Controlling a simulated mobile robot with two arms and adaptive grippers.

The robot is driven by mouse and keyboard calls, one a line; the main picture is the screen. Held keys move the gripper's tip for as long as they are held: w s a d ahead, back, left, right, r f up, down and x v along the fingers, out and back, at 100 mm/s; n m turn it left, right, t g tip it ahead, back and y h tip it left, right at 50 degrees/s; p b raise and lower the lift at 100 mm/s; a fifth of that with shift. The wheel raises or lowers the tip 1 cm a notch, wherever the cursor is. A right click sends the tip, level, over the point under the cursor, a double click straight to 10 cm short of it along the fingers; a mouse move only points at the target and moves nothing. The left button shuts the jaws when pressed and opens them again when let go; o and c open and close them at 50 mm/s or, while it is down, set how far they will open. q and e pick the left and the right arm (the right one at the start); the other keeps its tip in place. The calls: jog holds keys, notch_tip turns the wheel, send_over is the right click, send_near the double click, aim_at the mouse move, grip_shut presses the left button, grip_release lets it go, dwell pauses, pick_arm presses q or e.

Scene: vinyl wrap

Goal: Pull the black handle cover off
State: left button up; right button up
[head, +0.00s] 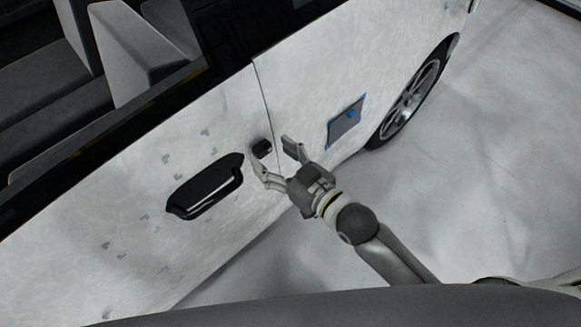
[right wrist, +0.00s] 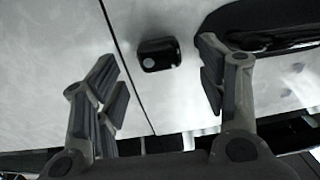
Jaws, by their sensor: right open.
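The black handle cover (head: 262,148) is a small dark piece on the white car door, just right of the long black door handle (head: 205,186) and close to the door seam. My right gripper (head: 270,156) is open at the door, with its fingers on either side of the cover in the head view. In the right wrist view the cover (right wrist: 158,54) shows a round light spot and lies beyond and between the open fingertips (right wrist: 158,72), apart from both. Nothing is between the fingers. My left gripper is not in view.
A grey-blue square patch with blue tape (head: 345,123) is on the rear panel, right of my gripper. A wheel (head: 410,95) is further right. The open window and dark interior are at upper left. The pale floor (head: 480,190) is clear.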

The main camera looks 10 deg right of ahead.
aim_at(266, 151)
jog(key=shift+x, duration=1.2)
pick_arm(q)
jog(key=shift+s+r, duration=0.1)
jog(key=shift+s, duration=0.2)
pick_arm(e)
jog(key=shift+w+a, duration=0.3)
jog(key=shift+w, duration=0.1)
jog(key=c, duration=1.2)
pick_arm(q)
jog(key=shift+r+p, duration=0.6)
jog(key=shift+p, duration=0.05)
pick_arm(e)
jog(key=shift+v, duration=0.75)
jog(key=shift+s+d, duration=0.25)
jog(key=shift+s, duration=0.05)
pick_arm(q)
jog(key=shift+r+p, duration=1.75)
jog(key=shift+p, duration=0.05)
pick_arm(e)
jog(key=shift+v, duration=3.05)
jog(key=shift+r, duration=0.1)
